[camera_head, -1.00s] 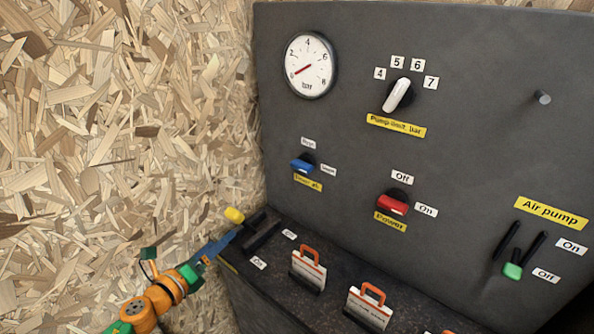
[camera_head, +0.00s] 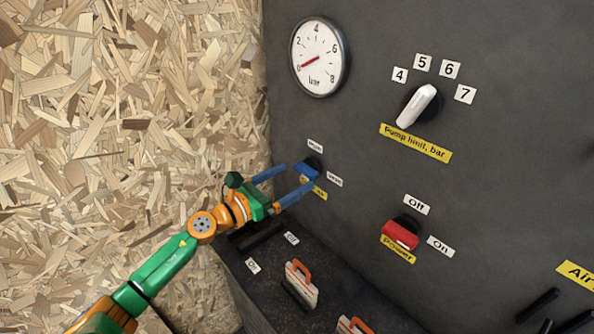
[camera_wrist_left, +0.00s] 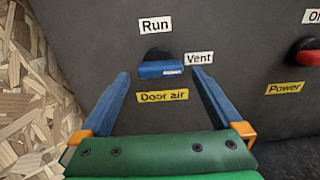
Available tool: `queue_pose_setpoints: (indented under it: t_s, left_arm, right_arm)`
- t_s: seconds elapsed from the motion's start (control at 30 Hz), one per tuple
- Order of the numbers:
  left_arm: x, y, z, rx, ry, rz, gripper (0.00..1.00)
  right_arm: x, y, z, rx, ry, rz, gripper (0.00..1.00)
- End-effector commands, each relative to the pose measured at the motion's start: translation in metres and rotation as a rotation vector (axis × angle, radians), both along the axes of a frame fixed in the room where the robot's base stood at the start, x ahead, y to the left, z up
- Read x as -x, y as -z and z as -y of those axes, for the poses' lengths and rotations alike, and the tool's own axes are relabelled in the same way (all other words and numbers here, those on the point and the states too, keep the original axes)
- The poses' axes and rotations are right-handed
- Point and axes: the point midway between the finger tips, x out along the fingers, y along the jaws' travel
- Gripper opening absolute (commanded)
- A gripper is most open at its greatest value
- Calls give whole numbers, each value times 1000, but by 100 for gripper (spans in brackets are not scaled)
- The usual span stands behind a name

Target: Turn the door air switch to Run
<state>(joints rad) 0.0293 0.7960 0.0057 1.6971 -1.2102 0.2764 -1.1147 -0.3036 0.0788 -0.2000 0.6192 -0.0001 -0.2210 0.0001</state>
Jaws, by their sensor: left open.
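The door air switch (camera_head: 307,170) is a blue handle on a dark round base on the grey panel. In the left wrist view the blue handle (camera_wrist_left: 161,69) lies level, its marked end toward the Vent label (camera_wrist_left: 199,58); the Run label (camera_wrist_left: 156,26) is above it. The yellow Door air label (camera_wrist_left: 162,96) is below. My left gripper (camera_head: 291,178) is open, its two blue fingers pointing at the panel. In the left wrist view its fingers (camera_wrist_left: 163,74) stand on either side of the handle, apart from it. My right gripper is not in view.
The red Power switch (camera_head: 401,234), the white pump limit knob (camera_head: 417,106) and a gauge (camera_head: 319,57) are on the same panel. A chipboard wall (camera_head: 110,110) is at the left.

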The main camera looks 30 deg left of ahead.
Motion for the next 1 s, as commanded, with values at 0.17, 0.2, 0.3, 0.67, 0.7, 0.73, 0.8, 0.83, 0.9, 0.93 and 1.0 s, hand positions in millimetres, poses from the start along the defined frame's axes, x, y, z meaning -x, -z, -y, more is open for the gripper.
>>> queue_pose_setpoints:
  t_s: [0.17,0.2,0.3,0.67,0.7,0.73,0.8,0.83,0.9,0.93,1.0]
  left_arm:
    - [-16,-1,5,2,-1,0,100]
    - [-17,0,6,1,-1,0,100]
    - [-19,0,7,1,0,-1,100]
    - [-19,1,6,1,0,-1,51]
    - [-19,1,6,1,0,-1,41]
    - [-19,1,6,1,0,-1,32]
    - [-19,1,6,1,0,-1,24]
    - [-19,1,6,2,0,-2,24]
    - [-19,1,6,5,-1,-3,24]
    - [-19,1,6,9,-1,-4,24]
    - [-19,0,6,23,-1,-9,24]
  right_arm:
    - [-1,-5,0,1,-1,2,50]
    - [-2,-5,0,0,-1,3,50]
    - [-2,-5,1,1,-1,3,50]
    - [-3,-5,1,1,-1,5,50]
    - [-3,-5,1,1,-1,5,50]
    - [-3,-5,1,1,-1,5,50]
    - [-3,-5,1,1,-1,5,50]
    - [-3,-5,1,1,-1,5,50]
    - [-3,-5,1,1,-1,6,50]
    - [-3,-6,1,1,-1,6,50]
    - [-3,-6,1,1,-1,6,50]
